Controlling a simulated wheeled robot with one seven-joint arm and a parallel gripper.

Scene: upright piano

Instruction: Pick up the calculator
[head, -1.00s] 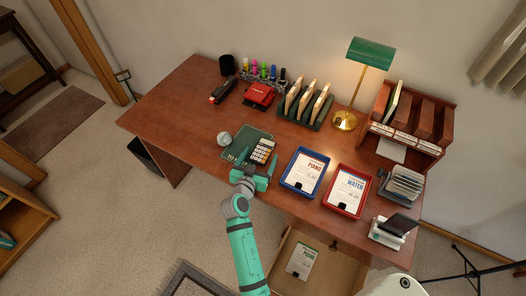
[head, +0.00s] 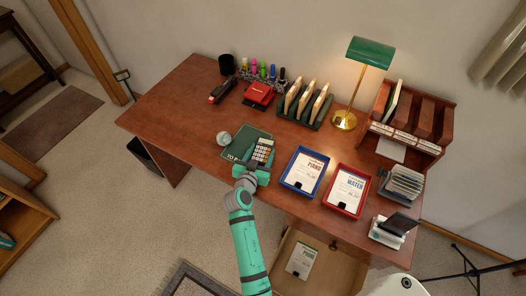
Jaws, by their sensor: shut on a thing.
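The calculator (head: 264,149) has a pale body with dark and orange keys. It lies over the right part of a dark green mat (head: 231,143) near the desk's front edge. My gripper (head: 260,161) is at the calculator's near end, with its teal fingers on either side of it. The gripper is shut on the calculator. The near end of the calculator is partly hidden by the gripper. I cannot tell whether the calculator is off the mat.
A round pale object (head: 223,139) sits at the mat's left. A blue tray (head: 286,179) and a red tray (head: 331,194) stand to the right. A file rack (head: 290,119) and a green lamp (head: 371,52) are behind. The desk's left part (head: 170,112) is clear.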

